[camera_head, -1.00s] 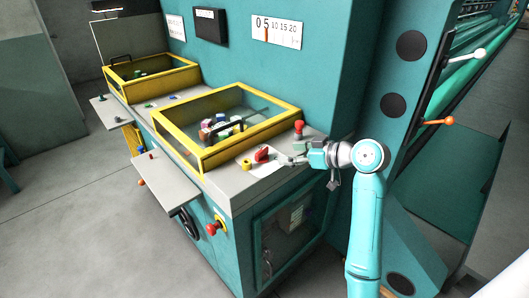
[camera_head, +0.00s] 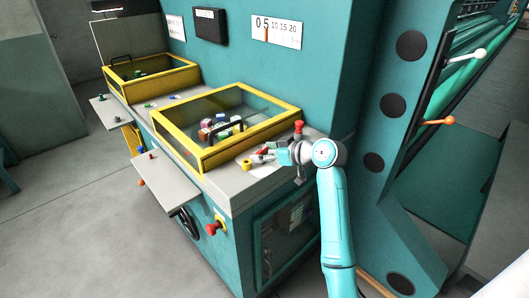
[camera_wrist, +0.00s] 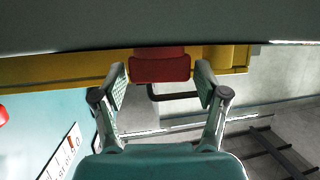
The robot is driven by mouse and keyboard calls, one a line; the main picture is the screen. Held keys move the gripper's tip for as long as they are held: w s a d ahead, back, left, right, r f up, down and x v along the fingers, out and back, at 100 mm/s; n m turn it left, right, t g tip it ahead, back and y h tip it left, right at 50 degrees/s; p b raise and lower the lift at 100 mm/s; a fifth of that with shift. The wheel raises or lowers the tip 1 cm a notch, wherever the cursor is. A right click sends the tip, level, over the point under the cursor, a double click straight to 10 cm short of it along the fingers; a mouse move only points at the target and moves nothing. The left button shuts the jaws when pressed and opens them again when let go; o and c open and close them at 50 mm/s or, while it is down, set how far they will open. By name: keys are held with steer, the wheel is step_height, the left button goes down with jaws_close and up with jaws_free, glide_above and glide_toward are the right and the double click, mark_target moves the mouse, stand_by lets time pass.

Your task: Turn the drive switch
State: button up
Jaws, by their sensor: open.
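The drive switch appears to be the red handle (camera_head: 260,150) on the grey console top, in front of the yellow-framed box; my gripper partly covers it in the head view. In the wrist view the red handle (camera_wrist: 160,68) shows at the upper middle, between my two fingertips. My gripper (camera_wrist: 161,78) is open, with one finger to each side of the handle and a visible gap on both sides. In the head view my gripper (camera_head: 265,156) reaches in low from the right over the console top. I cannot tell how deep the fingers sit around the handle.
A yellow-framed box (camera_head: 284,100) with a clear lid is just behind. A red knob (camera_head: 299,127) stands close behind my wrist, and a yellow button (camera_head: 246,164) lies left of the gripper. A red emergency-style button (camera_head: 212,229) is on the front face.

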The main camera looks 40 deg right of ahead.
steer(key=c, duration=0.9)
steer(key=shift+o, duration=0.2)
steer(key=shift+m+h, duration=0.3)
steer(key=m+h, duration=0.4)
steer(key=h, duration=0.1)
steer(key=shift+a, duration=0.4)
steer(key=m+g+h, duration=0.1)
steer(key=m+h, duration=0.2)
steer(key=m+g+h, duration=0.2)
steer(key=m+h, duration=0.1)
steer(key=shift+w+a, duration=0.15)
steer(key=shift+m+h, duration=0.4)
